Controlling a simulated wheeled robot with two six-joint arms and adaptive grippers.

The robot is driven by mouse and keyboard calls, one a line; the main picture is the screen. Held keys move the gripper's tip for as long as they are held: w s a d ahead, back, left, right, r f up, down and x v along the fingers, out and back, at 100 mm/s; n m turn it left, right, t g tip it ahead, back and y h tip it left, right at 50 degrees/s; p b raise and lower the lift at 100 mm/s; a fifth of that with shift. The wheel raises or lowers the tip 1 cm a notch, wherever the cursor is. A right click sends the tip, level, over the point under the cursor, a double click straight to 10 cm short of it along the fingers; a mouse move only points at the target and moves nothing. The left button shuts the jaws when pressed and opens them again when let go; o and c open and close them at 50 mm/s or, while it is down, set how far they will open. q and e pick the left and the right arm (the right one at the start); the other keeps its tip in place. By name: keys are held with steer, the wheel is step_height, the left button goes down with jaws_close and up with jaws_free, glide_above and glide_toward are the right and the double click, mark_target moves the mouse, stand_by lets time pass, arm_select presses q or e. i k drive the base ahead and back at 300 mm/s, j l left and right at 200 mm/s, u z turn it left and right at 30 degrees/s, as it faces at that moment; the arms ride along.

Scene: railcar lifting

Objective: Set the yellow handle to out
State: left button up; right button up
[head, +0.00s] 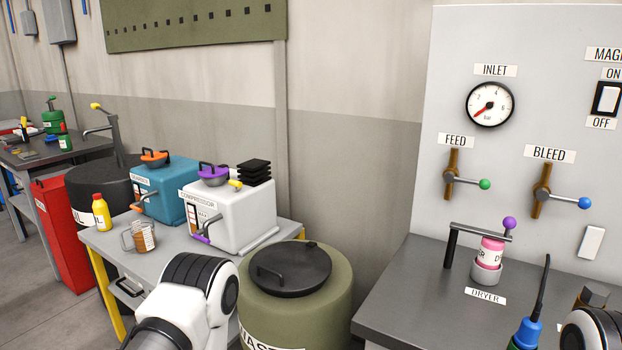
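A small yellow ball (95,106) tips a grey lever (101,112) on a post above the black drum (88,192), at the left of the head view. A second yellow piece, a short yellow grip (235,185), sits on top of the white compressor box (236,213), beside a purple-handled lid. I cannot tell which of the two is the yellow handle, and I see no "out" mark by either. Neither of my grippers shows; only arm links of mine appear at the bottom edge.
A grey table (167,244) carries the compressor, a blue box (178,200), a yellow bottle (101,212) and a glass jug (144,237). A green waste drum (338,292) stands between it and the dark bench (405,290), below a panel with FEED and BLEED levers.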

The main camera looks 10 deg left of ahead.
mark_target(236, 184)
steer(key=i+j+z, duration=0.1)
steer(key=j+z, duration=0.3)
steer(key=j, duration=0.15)
steer(key=j+z, duration=0.35)
steer(key=j, duration=0.2)
steer(key=j+z, duration=0.4)
steer(key=j, duration=0.15)
